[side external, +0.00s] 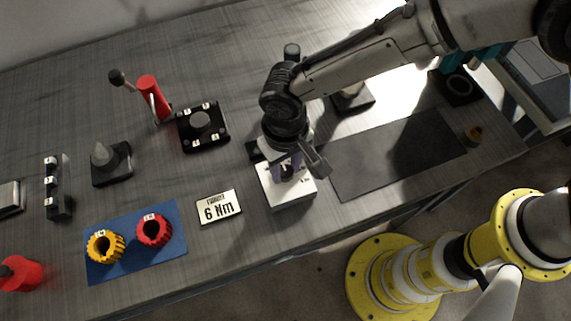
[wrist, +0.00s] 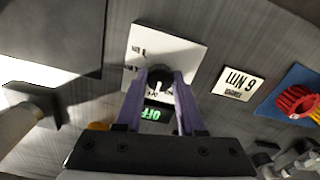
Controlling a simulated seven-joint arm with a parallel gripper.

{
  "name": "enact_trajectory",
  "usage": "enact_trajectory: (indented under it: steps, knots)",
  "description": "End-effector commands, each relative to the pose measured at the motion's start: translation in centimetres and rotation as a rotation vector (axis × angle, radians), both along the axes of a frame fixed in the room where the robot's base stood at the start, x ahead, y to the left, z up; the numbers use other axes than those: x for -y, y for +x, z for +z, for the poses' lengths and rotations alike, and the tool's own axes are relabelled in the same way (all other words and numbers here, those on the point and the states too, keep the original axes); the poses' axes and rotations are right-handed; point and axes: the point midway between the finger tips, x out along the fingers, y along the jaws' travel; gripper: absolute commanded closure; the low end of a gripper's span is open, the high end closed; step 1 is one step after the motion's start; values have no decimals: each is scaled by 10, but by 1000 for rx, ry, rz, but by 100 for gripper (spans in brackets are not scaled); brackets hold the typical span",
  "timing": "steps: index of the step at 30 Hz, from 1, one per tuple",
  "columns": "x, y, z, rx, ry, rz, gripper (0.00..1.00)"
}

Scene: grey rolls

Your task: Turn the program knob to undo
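The program knob (wrist: 159,74) is a black round knob with a pale pointer mark, set on a white box (wrist: 184,52) with small black labels too small to read surely. In the side view the white box (side external: 290,197) stands near the table's front edge. My gripper (wrist: 161,76) has purple fingers, one on each side of the knob, with the fingertips apart. In the side view my gripper (side external: 287,172) points down at the box top. I see no clear contact between fingers and knob. A green-lit OFF display (wrist: 157,114) shows between the fingers.
A "6 Nm" sign (side external: 218,207) lies left of the box. A blue mat (side external: 137,260) holds a yellow ring knob (side external: 104,246) and a red one (side external: 154,230). A black dial block (side external: 204,127) and a red lever post (side external: 153,98) stand behind. A dark grey plate (side external: 396,152) lies right.

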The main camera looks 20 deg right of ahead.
Motion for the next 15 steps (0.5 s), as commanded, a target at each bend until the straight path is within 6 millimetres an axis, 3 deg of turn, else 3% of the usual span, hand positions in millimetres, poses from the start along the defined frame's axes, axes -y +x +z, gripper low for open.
enact_trajectory:
  steps: [1, 4, 15]
  knots:
    - [0, 0, 0, 0, 0, 0, 84]
    - [0, 0, 0, 0, 1, 0, 100]
    - [0, 0, 1, 1, 1, 36, 100]
